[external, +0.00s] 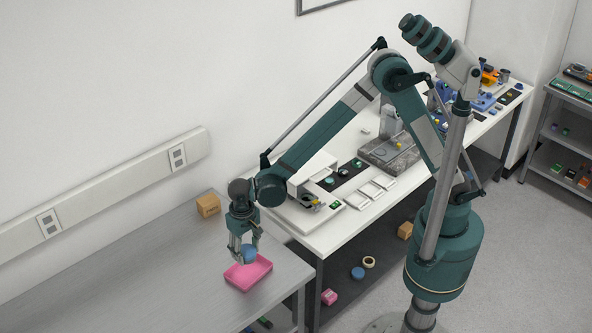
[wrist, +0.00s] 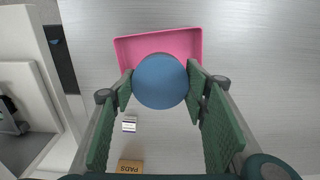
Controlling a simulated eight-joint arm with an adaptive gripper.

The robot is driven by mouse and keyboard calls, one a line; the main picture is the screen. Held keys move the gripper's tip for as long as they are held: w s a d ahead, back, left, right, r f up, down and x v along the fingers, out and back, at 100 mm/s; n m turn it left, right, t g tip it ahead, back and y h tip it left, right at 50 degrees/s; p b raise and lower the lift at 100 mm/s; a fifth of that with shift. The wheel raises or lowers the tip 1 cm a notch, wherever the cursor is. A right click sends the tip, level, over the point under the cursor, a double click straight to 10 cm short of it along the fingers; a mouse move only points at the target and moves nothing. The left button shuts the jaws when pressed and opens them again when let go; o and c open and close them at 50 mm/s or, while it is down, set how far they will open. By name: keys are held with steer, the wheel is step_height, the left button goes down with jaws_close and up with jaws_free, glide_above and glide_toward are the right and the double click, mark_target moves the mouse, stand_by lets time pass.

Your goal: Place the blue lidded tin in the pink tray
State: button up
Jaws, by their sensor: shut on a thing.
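The blue lidded tin (wrist: 160,81) is round and sits between the green pads of my gripper (wrist: 161,86) in the wrist view. My gripper is shut on it. In the external view, the tin (external: 249,254) shows at the end of my gripper (external: 245,250), over the pink tray (external: 248,277). The tray also shows in the wrist view (wrist: 188,41), where the tin overlaps its near part and hides it. I cannot tell whether the tin touches the tray floor.
The tray stands on a grey metal table (external: 160,270). A white bench (external: 335,230) with instruments adjoins on the right. The table's left part is clear.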

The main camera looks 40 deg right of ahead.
mark_target(246, 251)
steer(key=shift+f, duration=2.45)
steer(key=shift+f, duration=0.1)
steer(key=shift+f+p, duration=0.4)
steer(key=shift+f, duration=1.55)
steer(key=shift+f, duration=0.2)
steer(key=o, duration=0.9)
steer(key=shift+c, duration=0.2)
steer(key=shift+r, duration=0.25)
steer(key=shift+r+b, duration=0.4)
steer(key=shift+r, duration=5.55)
